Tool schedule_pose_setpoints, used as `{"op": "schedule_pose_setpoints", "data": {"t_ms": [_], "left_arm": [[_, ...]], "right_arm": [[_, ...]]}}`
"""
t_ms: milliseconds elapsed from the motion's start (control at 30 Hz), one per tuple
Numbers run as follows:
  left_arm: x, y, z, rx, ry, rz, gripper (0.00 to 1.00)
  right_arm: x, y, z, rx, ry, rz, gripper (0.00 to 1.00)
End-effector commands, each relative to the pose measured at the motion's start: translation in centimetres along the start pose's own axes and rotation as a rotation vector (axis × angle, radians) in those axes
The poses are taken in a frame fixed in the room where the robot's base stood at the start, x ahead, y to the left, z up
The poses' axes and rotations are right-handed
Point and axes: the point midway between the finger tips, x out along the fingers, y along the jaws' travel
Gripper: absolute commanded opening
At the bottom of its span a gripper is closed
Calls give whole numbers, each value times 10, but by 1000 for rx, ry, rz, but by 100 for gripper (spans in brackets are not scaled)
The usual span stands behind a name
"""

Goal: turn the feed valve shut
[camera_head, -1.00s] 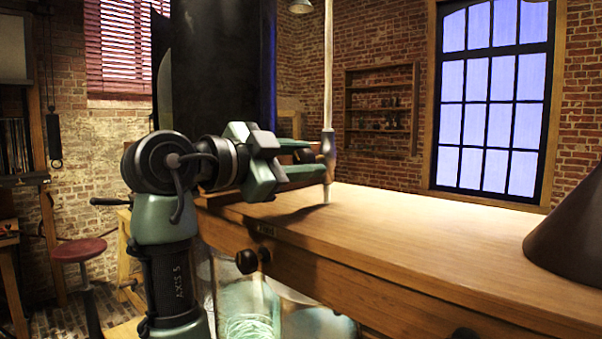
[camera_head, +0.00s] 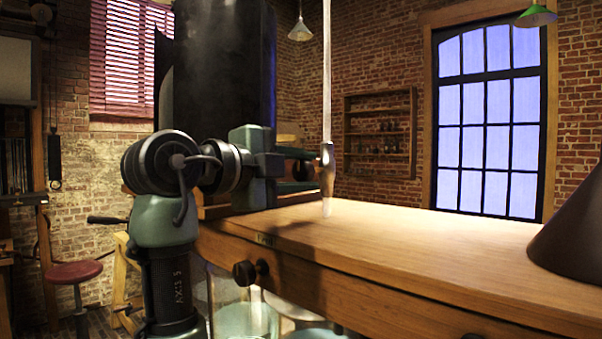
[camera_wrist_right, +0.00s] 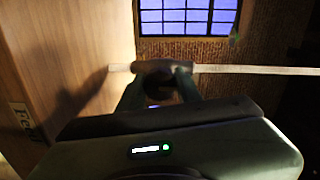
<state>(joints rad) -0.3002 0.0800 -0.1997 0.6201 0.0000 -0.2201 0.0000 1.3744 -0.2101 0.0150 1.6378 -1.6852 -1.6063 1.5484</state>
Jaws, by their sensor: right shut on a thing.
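The feed valve (camera_head: 326,166) is a small grey-brown metal piece on a thin, pale upright tube, just above the far left part of the wooden bench. My right gripper (camera_head: 315,170) reaches it from the left and is shut on it. In the right wrist view the valve (camera_wrist_right: 153,67) sits across the fingertips (camera_wrist_right: 160,82), with the pale tube running out on both sides. The fingers hide part of the valve, and I cannot tell how far it is turned. My left gripper is not in view.
The bench (camera_head: 400,235) has a clear top, with a dark cone (camera_head: 580,235) at its right. A label reading "Feed" (camera_wrist_right: 20,122) is on the wood. Glass jars (camera_head: 245,315) stand below the bench edge. A red stool (camera_head: 76,272) is at the left.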

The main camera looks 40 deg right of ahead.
Motion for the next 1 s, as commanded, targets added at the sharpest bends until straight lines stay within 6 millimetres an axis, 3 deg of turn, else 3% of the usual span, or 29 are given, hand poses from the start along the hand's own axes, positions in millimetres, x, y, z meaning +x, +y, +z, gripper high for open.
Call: {"op": "schedule_pose_setpoints", "data": {"t_ms": [467,500,567,867,1000], "left_arm": [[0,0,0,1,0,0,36],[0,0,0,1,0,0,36],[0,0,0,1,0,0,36],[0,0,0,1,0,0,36],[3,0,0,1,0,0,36]], "right_arm": [[1,-4,0,15,-2,-8,0],[1,-4,0,15,-2,-8,42],[1,-3,0,14,-1,-8,56],[0,-2,0,12,-2,-4,56],[-12,-1,0,13,-2,-5,56]]}}
